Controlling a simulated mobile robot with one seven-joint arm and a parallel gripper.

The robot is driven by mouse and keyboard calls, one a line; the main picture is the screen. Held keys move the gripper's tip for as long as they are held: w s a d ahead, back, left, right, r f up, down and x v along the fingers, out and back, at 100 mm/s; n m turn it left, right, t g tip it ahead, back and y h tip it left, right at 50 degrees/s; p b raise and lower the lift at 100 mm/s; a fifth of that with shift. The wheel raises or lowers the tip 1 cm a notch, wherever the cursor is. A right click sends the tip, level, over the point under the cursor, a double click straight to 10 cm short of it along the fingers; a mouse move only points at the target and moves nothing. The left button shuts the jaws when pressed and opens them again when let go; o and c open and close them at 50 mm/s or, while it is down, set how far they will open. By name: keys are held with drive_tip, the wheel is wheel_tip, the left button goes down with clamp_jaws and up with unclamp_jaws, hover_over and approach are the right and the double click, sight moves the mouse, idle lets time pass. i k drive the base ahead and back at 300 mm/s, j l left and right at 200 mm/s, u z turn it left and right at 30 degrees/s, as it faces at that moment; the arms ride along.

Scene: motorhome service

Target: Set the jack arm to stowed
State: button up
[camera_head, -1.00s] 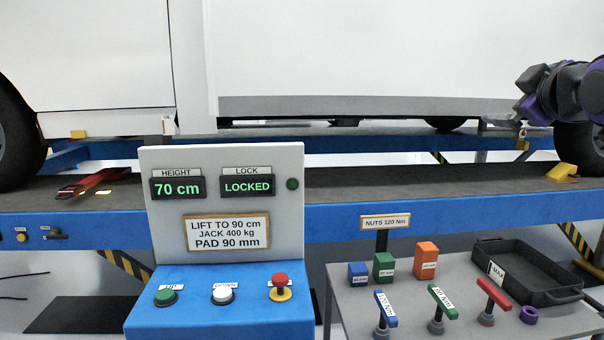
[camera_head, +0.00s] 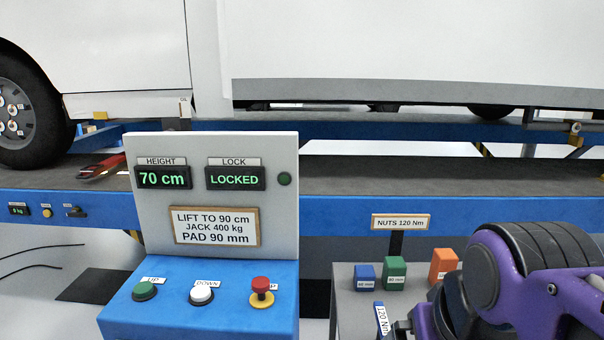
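A red jack arm (camera_head: 103,167) lies on the dark lift deck at the left, beside the front wheel. The console hides its right part, so its exact pose is hard to tell. On the blue rail below it are a small display (camera_head: 18,209) reading 0 kg, a yellow button (camera_head: 46,212) and a small dark lever (camera_head: 75,211). My purple and black arm fills the lower right, far from the jack arm. My gripper's fingers do not show.
A console (camera_head: 215,300) with a screen panel reading 70 cm and LOCKED stands in front of the deck. A grey table (camera_head: 345,300) holds blue, green and orange blocks, partly behind my arm. Open floor lies at the lower left.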

sight(86, 172)
drive_tip(key=j, duration=0.65)
drive_tip(key=j+u, duration=0.15)
drive_tip(key=j, duration=1.15)
drive_tip(key=i+j+u, duration=0.15)
drive_tip(key=j, duration=1.15)
drive_tip(key=i+j+u, duration=0.1)
drive_tip(key=j, duration=0.5)
drive_tip(key=i+j+u, duration=0.1)
drive_tip(key=j, duration=0.55)
drive_tip(key=i+j+u, duration=0.1)
drive_tip(key=i, duration=0.55)
